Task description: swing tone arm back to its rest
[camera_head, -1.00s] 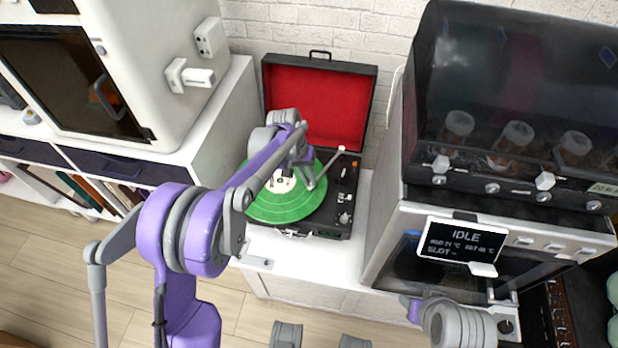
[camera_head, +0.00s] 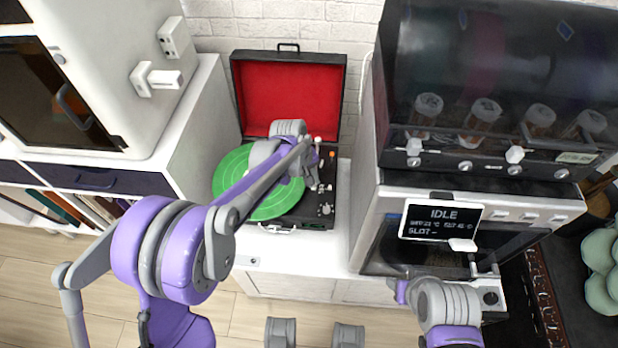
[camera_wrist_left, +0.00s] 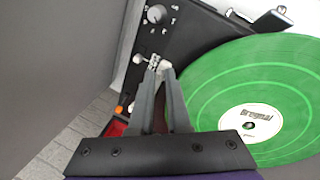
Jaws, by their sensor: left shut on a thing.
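The record player (camera_head: 287,222) stands open with a green record (camera_head: 232,172) on its platter; the record also shows in the left wrist view (camera_wrist_left: 225,80). My left arm reaches across the record. My left gripper (camera_wrist_left: 160,72) is shut on the front end of the tone arm (camera_wrist_left: 154,62), over the black deck just beyond the record's edge. In the head view the tone arm's white top end (camera_head: 318,140) shows at the back right of the deck; my wrist hides most of the rest. The tone arm's rest cannot be made out.
The raised red lid (camera_head: 288,95) stands behind the deck. A white cabinet (camera_head: 185,130) is close on the left, and an oven unit with an IDLE display (camera_head: 440,219) is close on the right. Knobs (camera_wrist_left: 156,14) sit along the deck's control strip.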

